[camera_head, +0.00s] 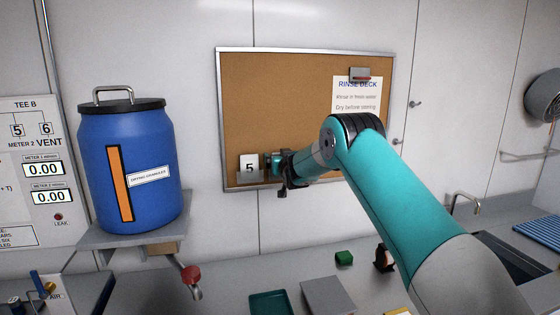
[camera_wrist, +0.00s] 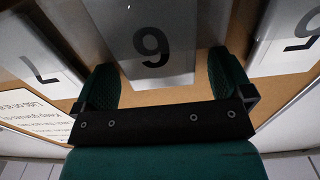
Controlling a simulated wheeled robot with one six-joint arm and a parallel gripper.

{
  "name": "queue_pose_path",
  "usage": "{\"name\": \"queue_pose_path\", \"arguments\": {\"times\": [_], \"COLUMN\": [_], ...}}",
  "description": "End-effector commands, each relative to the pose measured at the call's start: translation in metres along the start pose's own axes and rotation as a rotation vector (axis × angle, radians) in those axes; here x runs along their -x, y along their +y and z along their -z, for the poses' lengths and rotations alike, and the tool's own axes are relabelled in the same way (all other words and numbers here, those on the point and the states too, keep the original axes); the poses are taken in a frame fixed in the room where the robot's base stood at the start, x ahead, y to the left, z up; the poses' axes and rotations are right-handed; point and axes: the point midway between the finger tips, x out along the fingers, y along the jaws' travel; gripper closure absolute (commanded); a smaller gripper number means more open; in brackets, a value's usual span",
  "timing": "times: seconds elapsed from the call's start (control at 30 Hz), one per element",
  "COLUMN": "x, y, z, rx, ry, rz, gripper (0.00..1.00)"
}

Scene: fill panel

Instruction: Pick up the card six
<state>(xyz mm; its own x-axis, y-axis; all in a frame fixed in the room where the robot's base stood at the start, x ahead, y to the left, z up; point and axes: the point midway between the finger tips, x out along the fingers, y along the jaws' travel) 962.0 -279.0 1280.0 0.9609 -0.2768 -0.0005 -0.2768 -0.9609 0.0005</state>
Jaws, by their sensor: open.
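The card six (camera_wrist: 152,50) is a white card with a black numeral, standing in the middle of the wrist view. The numeral looks like a 9 there because that view is upside down. My open gripper (camera_wrist: 163,82) has one green finger on each side of the card's near part. I cannot tell whether either finger touches it. In the head view my gripper (camera_head: 274,166) is at the lower part of the cork board, just right of the card five (camera_head: 250,167), and the card six is hidden behind it.
In the wrist view, an upside-down seven card (camera_wrist: 40,62) stands left and the five card (camera_wrist: 290,40) right. The cork board (camera_head: 290,90) carries a rinse notice (camera_head: 357,97). A blue drum (camera_head: 130,165) stands left; a green block (camera_head: 344,258) lies on the counter below.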

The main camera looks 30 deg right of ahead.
Motion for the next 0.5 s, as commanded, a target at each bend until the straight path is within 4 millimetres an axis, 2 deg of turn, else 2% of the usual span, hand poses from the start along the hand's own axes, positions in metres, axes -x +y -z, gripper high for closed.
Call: {"name": "queue_pose_path", "arguments": {"times": [0.23, 0.43, 0.47, 0.5], "x": [-0.0009, -0.0008, -0.0008, -0.0008], "y": [0.0001, -0.0001, -0.0001, -0.0001], "z": [-0.0008, -0.0005, -0.0005, -0.0005], "rx": [0.0, 0.0, 0.0, 0.0], "ry": [0.0, 0.0, 0.0, 0.0], "rz": [0.0, 0.0, 0.0, 0.0], "gripper": [0.04, 0.5, 0.56, 0.56]}}
